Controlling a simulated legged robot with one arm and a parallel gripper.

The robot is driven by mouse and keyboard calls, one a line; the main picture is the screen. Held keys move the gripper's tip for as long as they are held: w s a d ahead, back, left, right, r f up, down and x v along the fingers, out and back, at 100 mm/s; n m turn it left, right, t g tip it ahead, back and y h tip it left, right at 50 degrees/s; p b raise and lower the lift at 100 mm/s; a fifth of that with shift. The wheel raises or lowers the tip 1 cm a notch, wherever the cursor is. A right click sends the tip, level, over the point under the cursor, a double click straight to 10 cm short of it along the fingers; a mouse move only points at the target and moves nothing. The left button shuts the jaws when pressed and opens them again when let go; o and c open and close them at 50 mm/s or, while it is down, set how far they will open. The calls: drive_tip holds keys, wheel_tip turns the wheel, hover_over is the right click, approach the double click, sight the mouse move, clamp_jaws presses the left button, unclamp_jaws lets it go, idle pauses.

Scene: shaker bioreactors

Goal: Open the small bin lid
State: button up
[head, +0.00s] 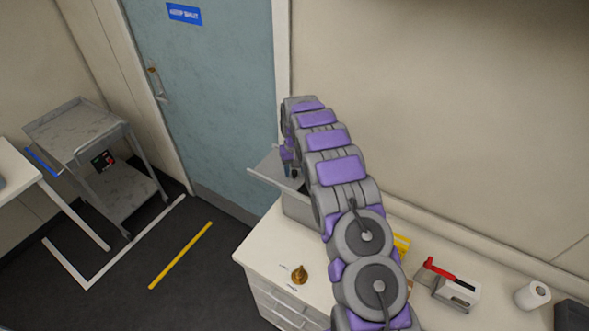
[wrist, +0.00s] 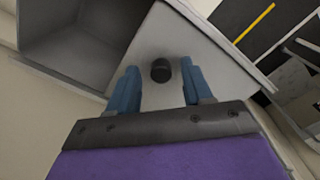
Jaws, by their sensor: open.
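The small bin (head: 297,207) is a grey box on the white counter, partly hidden behind my arm. Its grey lid (head: 264,171) sticks out past the bin's left side in the head view. In the wrist view the lid (wrist: 205,50) lies beside the bin's dark open cavity (wrist: 75,45), so part of the inside shows. A dark round knob (wrist: 160,71) stands on the lid. My gripper (wrist: 160,80) is open, with its blue fingers on either side of the knob. I cannot tell whether they touch it.
The white counter (head: 265,245) carries a small brass bell (head: 299,274), a red-handled device (head: 447,286) and a paper roll (head: 532,295). A blue-grey door (head: 215,95) stands behind. A grey cart (head: 92,150) is at left.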

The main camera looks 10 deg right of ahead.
drive_tip(key=shift+r, duration=0.1)
wheel_tip(320, 180, up, 17)
drive_tip(key=b, duration=0.1)
drive_tip(key=shift+b, duration=0.35)
idle(0.4)
drive_tip(key=shift+r, duration=0.1)
